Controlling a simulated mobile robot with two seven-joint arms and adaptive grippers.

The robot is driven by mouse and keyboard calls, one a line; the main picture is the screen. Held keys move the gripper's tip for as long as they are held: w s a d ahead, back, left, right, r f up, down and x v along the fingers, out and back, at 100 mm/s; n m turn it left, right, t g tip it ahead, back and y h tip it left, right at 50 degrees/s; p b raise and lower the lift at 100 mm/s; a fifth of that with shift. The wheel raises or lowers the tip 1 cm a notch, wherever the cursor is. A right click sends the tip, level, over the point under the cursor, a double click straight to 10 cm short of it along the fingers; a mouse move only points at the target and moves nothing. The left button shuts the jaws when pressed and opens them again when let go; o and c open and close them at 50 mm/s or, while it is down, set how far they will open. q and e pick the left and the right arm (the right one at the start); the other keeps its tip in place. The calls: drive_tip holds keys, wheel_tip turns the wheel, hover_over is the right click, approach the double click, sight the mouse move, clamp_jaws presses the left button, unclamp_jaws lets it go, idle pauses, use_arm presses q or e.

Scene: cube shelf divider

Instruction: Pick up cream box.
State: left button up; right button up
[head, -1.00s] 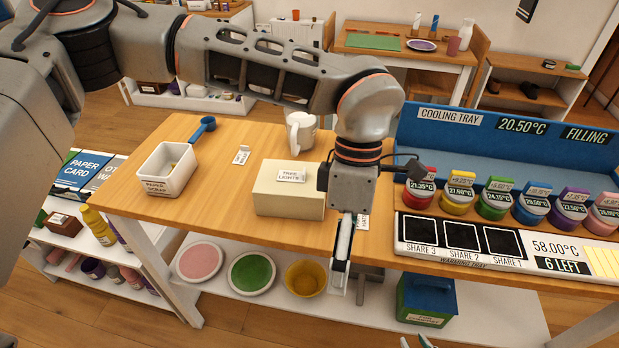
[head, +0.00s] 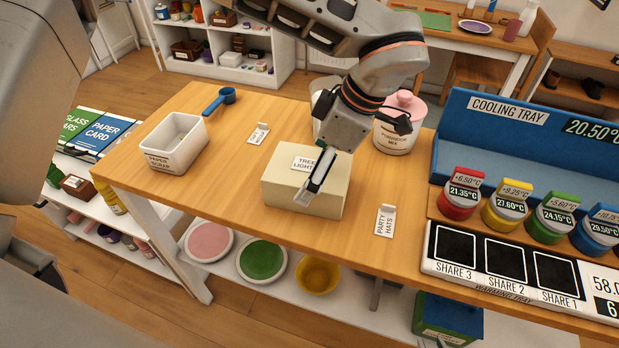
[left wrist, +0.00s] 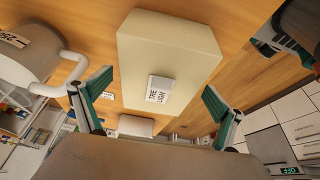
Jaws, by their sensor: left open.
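The cream box (head: 277,190) sits on the wooden table and also shows in the left wrist view (left wrist: 168,48). A "TREE LIGHTS" label card (head: 304,164) shows on it. My left gripper (head: 316,182) is above the box, with one finger seen in front of it. In the left wrist view my gripper (left wrist: 158,85) is open, its two fingers apart and the box seen between and beyond them. Whether a finger touches it I cannot tell. Of my right gripper I can make out nothing clear.
A white paper scrap bin (head: 176,143) and blue scoop (head: 221,99) are left of the box. A pink-lidded jar (head: 397,125) stands behind; a white mug (left wrist: 30,50) is close beside in the left wrist view. A party hats card (head: 385,221) and cooling tray (head: 480,150) are right.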

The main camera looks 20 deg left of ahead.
use_arm(q)
drive_tip(key=x, duration=0.3)
drive_tip(key=shift+d+f, duration=0.1)
drive_tip(key=c, duration=1.3)
